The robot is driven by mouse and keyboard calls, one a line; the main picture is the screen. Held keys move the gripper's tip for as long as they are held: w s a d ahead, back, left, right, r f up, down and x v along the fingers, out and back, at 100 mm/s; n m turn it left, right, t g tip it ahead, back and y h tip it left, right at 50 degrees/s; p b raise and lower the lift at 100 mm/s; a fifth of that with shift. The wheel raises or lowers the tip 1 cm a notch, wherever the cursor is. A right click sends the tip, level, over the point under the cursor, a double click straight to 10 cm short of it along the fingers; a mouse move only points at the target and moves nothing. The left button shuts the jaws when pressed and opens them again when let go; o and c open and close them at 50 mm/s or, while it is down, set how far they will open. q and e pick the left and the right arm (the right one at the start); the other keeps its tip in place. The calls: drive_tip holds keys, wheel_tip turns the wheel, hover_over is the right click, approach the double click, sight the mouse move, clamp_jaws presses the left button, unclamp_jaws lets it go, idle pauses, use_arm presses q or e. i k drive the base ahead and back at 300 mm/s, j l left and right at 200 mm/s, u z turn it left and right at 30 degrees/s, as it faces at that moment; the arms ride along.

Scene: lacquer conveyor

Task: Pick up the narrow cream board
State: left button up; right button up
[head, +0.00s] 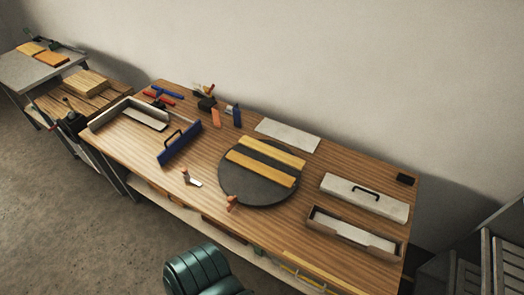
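Several pale boards show in the head view, and I cannot tell for certain which is the narrow cream one. A flat pale board (288,135) lies at the back of the wooden bench, behind a dark round disc (230,190). A narrow pale board (145,119) lies by the open tray at the left. Another narrow pale strip (350,230) lies inside the open box at the front right. Two yellow wooden strips (265,167) lie side by side on the disc. Neither of my grippers is in view.
A pale lid with a black handle (364,197) lies behind the open box (394,249). A blue handled tool (180,144) stands left of the disc. Small tools (164,92) lie at the back left. A teal ribbed seat-like shape (197,271) is at the bottom edge.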

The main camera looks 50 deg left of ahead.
sight(297, 163)
drive_tip(key=u, duration=1.6)
